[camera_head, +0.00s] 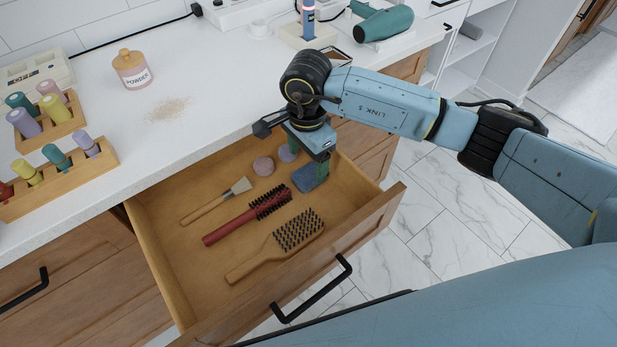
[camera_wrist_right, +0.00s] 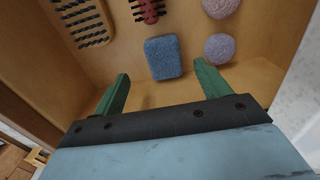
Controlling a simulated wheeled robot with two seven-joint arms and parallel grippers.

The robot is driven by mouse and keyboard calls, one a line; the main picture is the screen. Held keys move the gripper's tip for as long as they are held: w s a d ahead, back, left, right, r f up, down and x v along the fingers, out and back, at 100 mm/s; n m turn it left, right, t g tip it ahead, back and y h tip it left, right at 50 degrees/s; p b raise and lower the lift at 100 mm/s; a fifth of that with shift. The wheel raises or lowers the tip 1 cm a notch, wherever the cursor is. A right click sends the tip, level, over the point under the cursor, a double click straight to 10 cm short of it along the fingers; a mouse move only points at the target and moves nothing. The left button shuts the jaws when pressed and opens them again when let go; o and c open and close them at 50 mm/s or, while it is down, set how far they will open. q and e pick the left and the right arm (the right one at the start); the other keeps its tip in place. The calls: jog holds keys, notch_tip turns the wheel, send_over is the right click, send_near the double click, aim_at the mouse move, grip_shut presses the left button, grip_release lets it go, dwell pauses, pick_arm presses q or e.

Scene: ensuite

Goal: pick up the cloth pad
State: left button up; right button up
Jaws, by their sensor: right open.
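The cloth pad (camera_wrist_right: 164,58) is a blue, rounded rectangular block lying on the floor of the open wooden drawer. In the head view the pad (camera_head: 310,177) is at the drawer's right end, partly covered by my right gripper (camera_head: 304,160). In the right wrist view the right gripper (camera_wrist_right: 158,82) is open, with its two green fingers apart. The pad lies just beyond the fingertips, roughly between their lines, with nothing held. Whether the fingers touch it cannot be told. My left gripper is not in view.
The drawer walls stand close around the gripper. A powder jar (camera_head: 132,69) stands on the counter.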

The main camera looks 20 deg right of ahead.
aim_at(305, 175)
jog(key=f, duration=0.3)
jog(key=f+b, duration=0.1)
jog(key=f, duration=0.2)
jog(key=shift+w+a+b, duration=0.15)
jog(key=shift+w+b, duration=0.05)
jog(key=shift+b, duration=0.1)
jog(key=shift+f, duration=0.25)
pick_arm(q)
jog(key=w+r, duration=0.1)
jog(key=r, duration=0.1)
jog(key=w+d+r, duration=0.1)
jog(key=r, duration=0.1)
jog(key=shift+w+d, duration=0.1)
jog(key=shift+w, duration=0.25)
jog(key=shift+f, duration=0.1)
pick_arm(e)
jog(key=c, duration=1)
